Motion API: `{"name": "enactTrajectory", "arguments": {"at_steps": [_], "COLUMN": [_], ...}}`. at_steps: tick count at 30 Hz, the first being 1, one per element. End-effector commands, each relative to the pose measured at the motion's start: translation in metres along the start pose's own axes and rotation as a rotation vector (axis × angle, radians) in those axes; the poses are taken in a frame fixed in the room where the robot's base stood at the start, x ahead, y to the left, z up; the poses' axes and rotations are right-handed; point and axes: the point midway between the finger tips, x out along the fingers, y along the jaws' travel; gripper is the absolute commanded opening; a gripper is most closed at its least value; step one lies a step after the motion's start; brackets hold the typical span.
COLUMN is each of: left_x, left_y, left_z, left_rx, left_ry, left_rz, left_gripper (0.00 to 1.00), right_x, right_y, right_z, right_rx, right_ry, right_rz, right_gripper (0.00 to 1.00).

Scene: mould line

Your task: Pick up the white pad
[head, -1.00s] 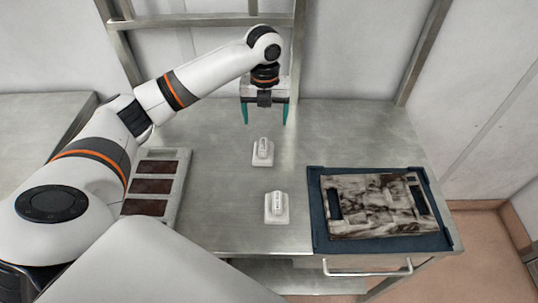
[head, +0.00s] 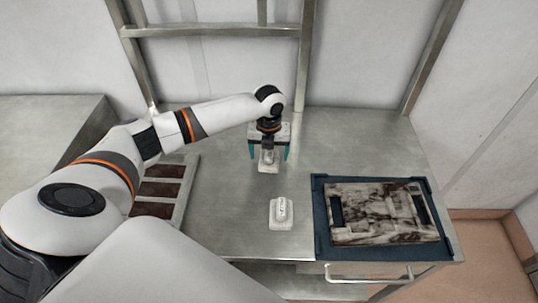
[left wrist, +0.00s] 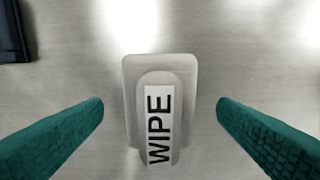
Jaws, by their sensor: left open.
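Two white pads with raised handles lie on the steel table. The far white pad (head: 267,168) is under my left gripper (head: 269,153). In the left wrist view this pad (left wrist: 131,75) carries a label reading "WIPE" and lies between the teal fingers of the gripper (left wrist: 160,108), with a gap on each side. The gripper is open, pointing down, and holds nothing. In the head view it partly covers the far pad. The near white pad (head: 281,224) lies closer to the table's front edge, clear of the gripper. My right gripper is not in view.
A dark blue tray (head: 322,240) with a stained, mottled plate (head: 383,213) sits on the right of the steel table (head: 228,205). A pale holder (head: 181,190) with brown-red panels stands at left beside my arm. Metal frame posts stand behind.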

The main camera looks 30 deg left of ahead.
Motion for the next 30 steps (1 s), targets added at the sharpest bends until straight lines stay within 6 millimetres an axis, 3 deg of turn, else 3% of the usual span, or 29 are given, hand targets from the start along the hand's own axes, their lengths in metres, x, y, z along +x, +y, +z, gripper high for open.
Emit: {"name": "enactTrajectory", "arguments": {"at_steps": [10,19,26,30], "left_x": [0.011,0.010,0.009,-0.003], "left_y": [0.000,0.000,0.000,0.000], "left_z": [0.000,0.000,0.000,-0.001], "left_rx": [0.000,0.000,0.000,0.001], "left_ry": [0.001,0.001,0.002,0.004], "left_rz": [0.000,0.000,0.000,0.002], "left_gripper": [0.82,0.33,0.33,0.33], "right_x": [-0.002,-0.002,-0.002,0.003], "right_y": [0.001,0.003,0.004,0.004], "right_z": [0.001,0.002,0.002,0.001], "right_rx": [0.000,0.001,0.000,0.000], "right_ry": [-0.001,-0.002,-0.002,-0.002], "right_rz": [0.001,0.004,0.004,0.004], "right_gripper": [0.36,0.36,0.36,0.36]}}
